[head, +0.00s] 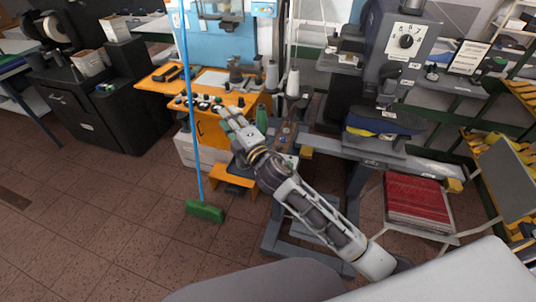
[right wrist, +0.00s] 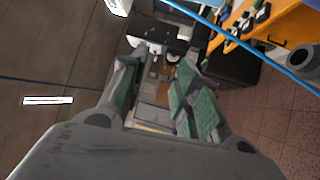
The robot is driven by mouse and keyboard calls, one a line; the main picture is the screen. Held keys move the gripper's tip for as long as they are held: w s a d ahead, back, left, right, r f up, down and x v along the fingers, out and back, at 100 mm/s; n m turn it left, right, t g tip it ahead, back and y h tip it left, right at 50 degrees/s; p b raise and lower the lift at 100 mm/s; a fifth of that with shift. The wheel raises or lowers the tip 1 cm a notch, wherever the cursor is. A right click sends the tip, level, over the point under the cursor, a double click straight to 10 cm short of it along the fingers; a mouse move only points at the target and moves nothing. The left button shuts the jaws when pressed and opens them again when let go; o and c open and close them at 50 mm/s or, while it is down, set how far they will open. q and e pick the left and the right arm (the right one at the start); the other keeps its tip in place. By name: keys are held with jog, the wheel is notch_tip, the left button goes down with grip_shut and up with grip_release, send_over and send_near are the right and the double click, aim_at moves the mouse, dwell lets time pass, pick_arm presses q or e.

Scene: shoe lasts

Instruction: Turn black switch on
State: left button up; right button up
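A black rotary switch (head: 406,41) sits on a white plate on the grey machine (head: 379,68) at the upper right of the head view. I cannot read which position it is in. A second dark knob (head: 394,72) shows just below it. My right gripper (head: 226,117) is well to the left of this switch, in front of the orange workbench (head: 206,128). In the right wrist view its green-padded fingers (right wrist: 157,85) stand apart with nothing between them, so it is open. My left gripper is not in view.
A green broom (head: 204,211) with a blue pole stands left of my right gripper; its pole crosses the right wrist view. Several dark knobs line the orange bench. Tiled floor at left is clear.

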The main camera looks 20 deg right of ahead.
jog(key=s+a+r+n+g+y, duration=0.2)
jog(key=a+r+n+y, duration=0.5)
jog(key=n, duration=0.4)
jog(key=s+a+f+n+g+y, duration=0.1)
jog(key=s+a+n+g+y, duration=0.2)
jog(key=a+n+g, duration=0.45)
jog(key=s+a+f+n+g+y, duration=0.2)
jog(key=n+g, duration=0.3)
jog(key=n, duration=0.5)
jog(key=d+f+n+g+h, duration=0.5)
jog(key=f+n+h, duration=0.3)
jog(key=f+n, duration=0.3)
jog(key=w+d+n+h, duration=0.1)
jog(key=w+d+h, duration=0.2)
jog(key=d, duration=0.5)
jog(key=w+d+n+h, duration=0.2)
jog(key=w+d+h, duration=0.1)
jog(key=d, duration=0.5)
jog(key=w+d+n+h, duration=0.1)
jog(key=w+d+h, duration=0.2)
jog(key=d+h, duration=0.2)
jog(key=d+t, duration=0.1)
jog(key=d, duration=0.2)
jog(key=shift+w+f, duration=0.15)
jog(key=shift+w, duration=0.15)
jog(key=shift+f+n, duration=0.1)
jog(key=shift+n, duration=0.15)
